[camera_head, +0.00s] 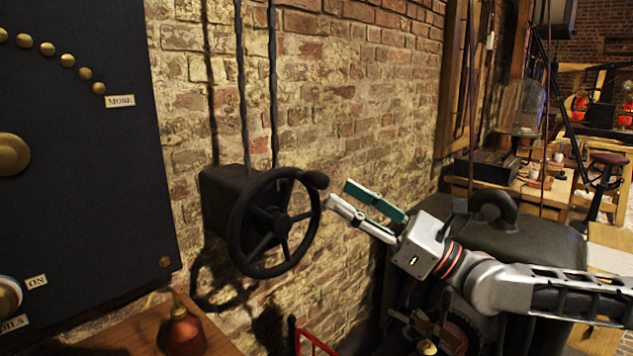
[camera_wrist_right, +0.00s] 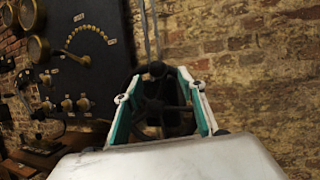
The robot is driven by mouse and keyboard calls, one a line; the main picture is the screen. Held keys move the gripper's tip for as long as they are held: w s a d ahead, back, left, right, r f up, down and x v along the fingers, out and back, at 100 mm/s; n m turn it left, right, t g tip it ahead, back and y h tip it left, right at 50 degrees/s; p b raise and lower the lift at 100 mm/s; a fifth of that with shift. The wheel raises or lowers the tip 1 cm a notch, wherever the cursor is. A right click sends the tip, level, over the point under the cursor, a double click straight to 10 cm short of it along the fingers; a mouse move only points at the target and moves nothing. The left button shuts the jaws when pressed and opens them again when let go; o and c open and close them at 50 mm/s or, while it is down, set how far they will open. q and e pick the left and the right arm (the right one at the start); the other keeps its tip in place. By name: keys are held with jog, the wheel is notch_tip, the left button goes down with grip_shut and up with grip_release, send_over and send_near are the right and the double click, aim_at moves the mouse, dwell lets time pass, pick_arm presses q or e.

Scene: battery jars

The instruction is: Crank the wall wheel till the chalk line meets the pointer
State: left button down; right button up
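The black wall wheel (camera_head: 273,224) has several spokes and stands out from a dark box (camera_head: 218,190) on the brick wall. Its dark crank knob (camera_head: 316,180) is at the upper right of the rim. My right gripper (camera_head: 340,193) is just right of the wheel, its fingers pointing at the knob. The gripper is open, with nothing held. In the right wrist view the wheel (camera_wrist_right: 165,112) and knob (camera_wrist_right: 157,69) show between the spread fingers, seemingly apart from them. My left gripper is not in view. I cannot make out the chalk line or the pointer.
A dark panel (camera_head: 75,150) with brass studs stands at left. A red flask-like object (camera_head: 182,330) sits on a wooden surface below it. A bulky dark machine (camera_head: 520,240) stands behind my right arm.

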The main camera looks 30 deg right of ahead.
aim_at(329, 183)
jog(key=p+x, duration=0.1)
jog(key=x, duration=0.2)
jog(key=p+x, duration=0.1)
jog(key=x, duration=0.1)
jog(key=shift+w+a+r+p, duration=0.1)
jog(key=shift+a+r+p, duration=0.2)
jog(key=shift+r, duration=0.2)
jog(key=shift+w+a+p, duration=0.3)
jog(key=shift+w, duration=0.2)
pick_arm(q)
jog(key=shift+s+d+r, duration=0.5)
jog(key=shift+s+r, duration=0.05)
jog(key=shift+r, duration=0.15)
pick_arm(e)
jog(key=shift+w+a+f, duration=0.1)
jog(key=shift+w+a, duration=0.05)
jog(key=shift+w, duration=0.05)
grip_shut()
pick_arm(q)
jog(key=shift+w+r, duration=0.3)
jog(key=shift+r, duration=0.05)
